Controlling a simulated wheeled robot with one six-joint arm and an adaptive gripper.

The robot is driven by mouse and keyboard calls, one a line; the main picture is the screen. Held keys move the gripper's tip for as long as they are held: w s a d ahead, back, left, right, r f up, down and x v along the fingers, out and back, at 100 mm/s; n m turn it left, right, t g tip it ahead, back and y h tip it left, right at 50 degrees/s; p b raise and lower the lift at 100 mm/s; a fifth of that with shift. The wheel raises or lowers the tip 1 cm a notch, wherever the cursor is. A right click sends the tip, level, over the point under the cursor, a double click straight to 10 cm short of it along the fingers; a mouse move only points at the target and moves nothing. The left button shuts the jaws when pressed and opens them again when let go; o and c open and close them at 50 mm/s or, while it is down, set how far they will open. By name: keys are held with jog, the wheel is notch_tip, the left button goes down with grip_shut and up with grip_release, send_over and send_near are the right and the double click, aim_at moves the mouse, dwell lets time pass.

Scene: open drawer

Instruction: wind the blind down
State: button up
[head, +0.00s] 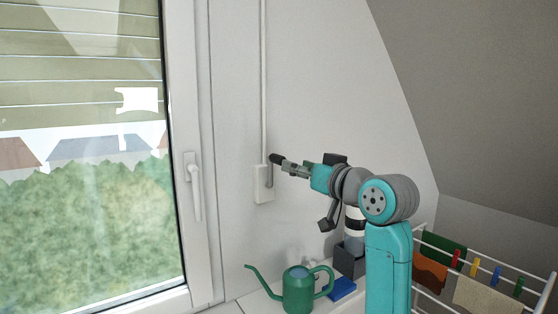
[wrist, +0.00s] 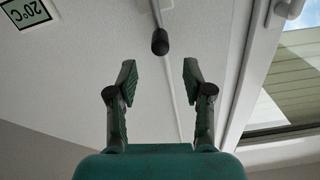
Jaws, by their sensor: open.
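The slatted blind (head: 80,70) covers the upper part of the window in the head view, its lower edge a little above the rooftops outside. A white winder box (head: 262,183) sits on the wall right of the window, with a rod or tube rising from it. Its crank has a black knob (head: 276,158), which also shows in the wrist view (wrist: 160,41). My gripper (head: 287,166) is open and empty close to the knob. In the wrist view my gripper (wrist: 159,72) has the knob just past its fingertips, centred between them.
The window handle (head: 194,180) projects left of the winder. Below my arm, a green watering can (head: 298,290), a blue item (head: 342,289) and a dark pot (head: 350,260) stand on the sill. A drying rack (head: 480,268) with cloths stands right. A temperature display (wrist: 27,12) shows at upper left.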

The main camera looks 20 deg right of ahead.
aim_at(278, 160)
jog(key=x, duration=0.9)
grip_shut()
